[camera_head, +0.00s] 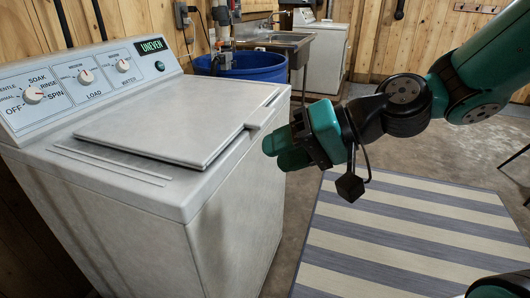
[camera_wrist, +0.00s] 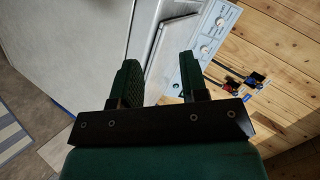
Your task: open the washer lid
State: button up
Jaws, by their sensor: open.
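The white top-loading washer (camera_head: 215,225) stands at the left in the head view, with its control panel (camera_head: 75,85) at the back. Its lid (camera_head: 180,120) lies flat and closed on the top, with a small notch at its right edge. My gripper (camera_head: 280,150) is beside the washer's right side, a little below the lid's height, and appears apart from it. In the wrist view my gripper (camera_wrist: 160,85) is open with nothing between the fingers. The lid's edge (camera_wrist: 160,40) shows beyond the fingers, with the washer's side (camera_wrist: 90,40) at the left.
A blue tub (camera_head: 250,66) and a sink (camera_head: 285,40) stand behind the washer. A second white appliance (camera_head: 325,55) is farther back. A striped rug (camera_head: 400,235) covers the floor to the right. Wooden plank walls stand behind.

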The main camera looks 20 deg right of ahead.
jog(key=w+d+f+m+t+b, duration=0.5)
jog(key=w+d+f+m, duration=0.1)
jog(key=w, duration=0.1)
jog(key=m+t+h+b, duration=0.2)
jog(key=m+t+b, duration=0.1)
jog(key=m+t, duration=0.25)
send_near(268, 120)
jog(key=p+x, duration=0.8)
jog(key=p, duration=0.3)
jog(key=shift+w+a, duration=0.2)
jog(key=shift+a, duration=0.05)
jog(key=shift+w+a, duration=0.3)
jog(key=shift+w, duration=0.2)
jog(key=shift+p, duration=0.3)
grip_shut()
